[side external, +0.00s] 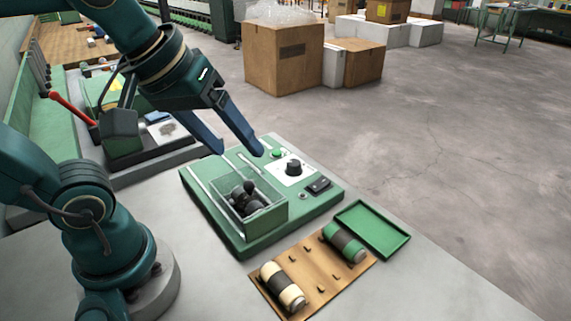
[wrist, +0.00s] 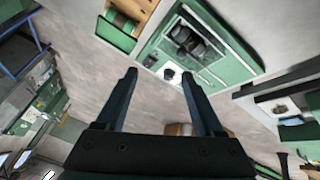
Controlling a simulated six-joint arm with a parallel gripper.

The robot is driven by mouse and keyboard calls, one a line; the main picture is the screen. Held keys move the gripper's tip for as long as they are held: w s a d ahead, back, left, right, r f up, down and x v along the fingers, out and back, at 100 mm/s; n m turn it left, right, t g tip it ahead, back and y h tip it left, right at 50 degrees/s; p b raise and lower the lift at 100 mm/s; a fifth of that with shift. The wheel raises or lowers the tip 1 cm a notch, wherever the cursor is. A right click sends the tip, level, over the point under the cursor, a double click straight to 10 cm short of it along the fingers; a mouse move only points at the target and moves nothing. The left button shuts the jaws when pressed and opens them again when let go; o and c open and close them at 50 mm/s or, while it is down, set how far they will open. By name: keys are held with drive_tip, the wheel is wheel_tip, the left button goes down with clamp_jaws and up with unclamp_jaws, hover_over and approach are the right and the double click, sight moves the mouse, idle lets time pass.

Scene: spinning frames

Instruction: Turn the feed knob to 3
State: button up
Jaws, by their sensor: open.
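The feed knob, a black round knob (side external: 293,167) on a white dial plate (side external: 290,178), sits on the green machine panel (side external: 325,195). It also shows small in the wrist view (wrist: 169,74), between my finger tips. The number it points to is too small to read. My gripper (side external: 242,152) is open and empty, above and to the left of the knob in the side view, apart from it. In the wrist view the two blue fingers (wrist: 160,72) are spread wide with nothing between them.
A green button (side external: 277,153) and a black switch (side external: 318,184) flank the dial. A clear-walled box (side external: 262,216) with dark parts stands on the panel. A wooden rack (side external: 322,275) holds two spools, beside a green tray (side external: 372,229). Cardboard boxes (side external: 284,55) stand on the floor behind.

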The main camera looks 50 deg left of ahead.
drive_tip(key=w+a+r+n+g, duration=0.1)
drive_tip(key=w+a+r+n, duration=0.1)
drive_tip(key=w+n, duration=0.55)
drive_tip(key=n+g, duration=0.3)
drive_tip(key=n, duration=0.3)
hover_over(295, 163)
drive_tip(key=d, duration=0.1)
wheel_tip(295, 163, down, 9)
drive_tip(key=shift+f, duration=0.2)
drive_tip(key=shift+n+g, duration=0.25)
drive_tip(key=shift+g, duration=0.45)
drive_tip(key=f, duration=0.5)
drive_tip(key=a+f, duration=0.1)
drive_tip(key=f, duration=0.2)
drive_tip(key=shift+f, duration=0.3)
drive_tip(key=shift+c, duration=0.3)
clamp_jaws()
